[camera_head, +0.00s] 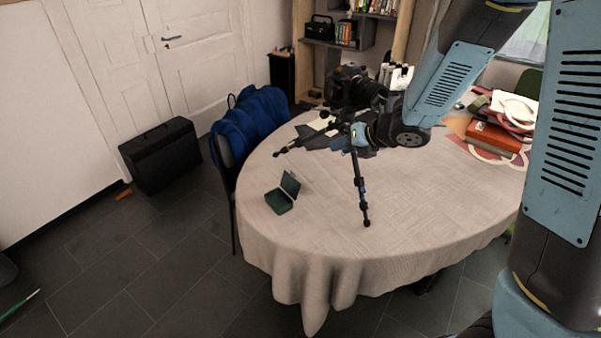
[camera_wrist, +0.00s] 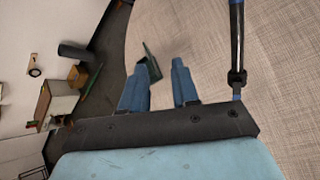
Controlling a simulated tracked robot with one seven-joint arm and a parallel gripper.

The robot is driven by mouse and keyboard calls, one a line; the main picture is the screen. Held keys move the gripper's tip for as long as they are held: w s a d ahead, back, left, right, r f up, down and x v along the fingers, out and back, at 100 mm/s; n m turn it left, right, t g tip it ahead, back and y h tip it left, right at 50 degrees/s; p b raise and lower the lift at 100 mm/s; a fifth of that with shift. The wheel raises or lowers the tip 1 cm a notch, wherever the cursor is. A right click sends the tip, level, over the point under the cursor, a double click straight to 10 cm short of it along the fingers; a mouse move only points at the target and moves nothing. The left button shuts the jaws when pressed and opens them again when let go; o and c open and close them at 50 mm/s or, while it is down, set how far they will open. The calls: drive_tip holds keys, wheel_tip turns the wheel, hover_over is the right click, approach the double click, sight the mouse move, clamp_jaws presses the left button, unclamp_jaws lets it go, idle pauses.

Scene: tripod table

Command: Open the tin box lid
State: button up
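A small dark green tin box (camera_head: 279,202) stands on the round table near its left front edge. Its lid (camera_head: 291,184) stands raised at the back right side, so the box is open. In the wrist view the green tin (camera_wrist: 151,64) shows just beyond the fingertips, partly hidden by the left finger. My gripper (camera_wrist: 158,78) has its two blue fingers apart with nothing between them. In the head view my gripper is up and to the right of the box, apart from it, near the tripod.
A black tripod with a camera (camera_head: 352,87) stands on the table (camera_head: 420,200); one leg (camera_head: 360,190) reaches right of the box. A blue jacket (camera_head: 245,122) hangs on a chair at the left. Red and white items (camera_head: 495,138) lie at the far right. The front tabletop is clear.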

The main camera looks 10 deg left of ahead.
drive_tip(key=s+a+f+n+g, duration=0.2)
drive_tip(key=a+f+n, duration=0.1)
drive_tip(key=n, duration=0.1)
hover_over(290, 185)
drive_tip(key=d, duration=0.3)
wheel_tip(290, 185, down, 9)
drive_tip(key=shift+w+a+y, duration=0.2)
drive_tip(key=shift+w+y, duration=0.05)
drive_tip(key=shift+y, duration=0.15)
clamp_jaws()
idle(1.0)
